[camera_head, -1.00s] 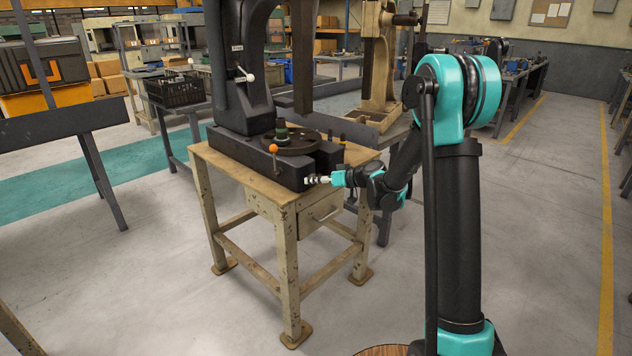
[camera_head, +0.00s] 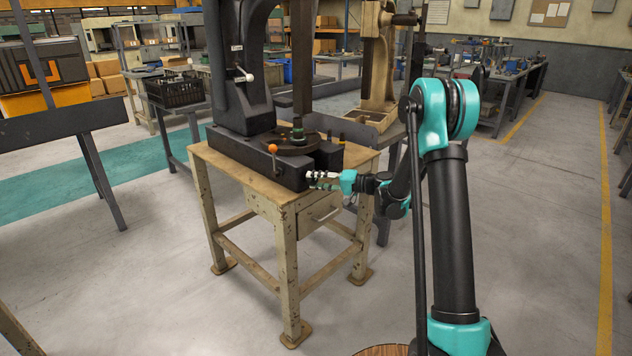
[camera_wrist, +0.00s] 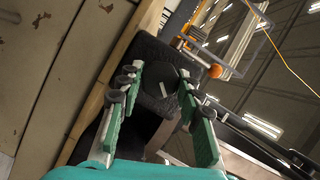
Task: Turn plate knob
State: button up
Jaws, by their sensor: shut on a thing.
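The plate knob (camera_wrist: 157,84) is a round black knob with a pale line across its face. In the wrist view it lies between the fingertips of my gripper (camera_wrist: 161,75), which is shut on it. In the head view my gripper (camera_head: 318,179) is at the front right of the press base (camera_head: 262,163); the knob is too small and covered to make out there. The dark round plate (camera_head: 285,148) lies on the base. A dark green-tinted piece (camera_head: 298,132) stands on it beneath the press ram (camera_head: 301,70).
A lever with an orange ball (camera_head: 273,148) stands close left of my gripper; the ball also shows in the wrist view (camera_wrist: 214,71). The press stands on a worn wooden-topped table (camera_head: 230,170) with a drawer (camera_head: 318,212). The floor in front is clear.

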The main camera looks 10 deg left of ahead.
jog(key=shift+m+y, duration=0.6)
jog(key=shift+m, duration=0.6)
jog(key=o, duration=1.1)
jog(key=shift+o, duration=0.2)
jog(key=v, duration=1.2)
jog(key=shift+f, duration=0.1)
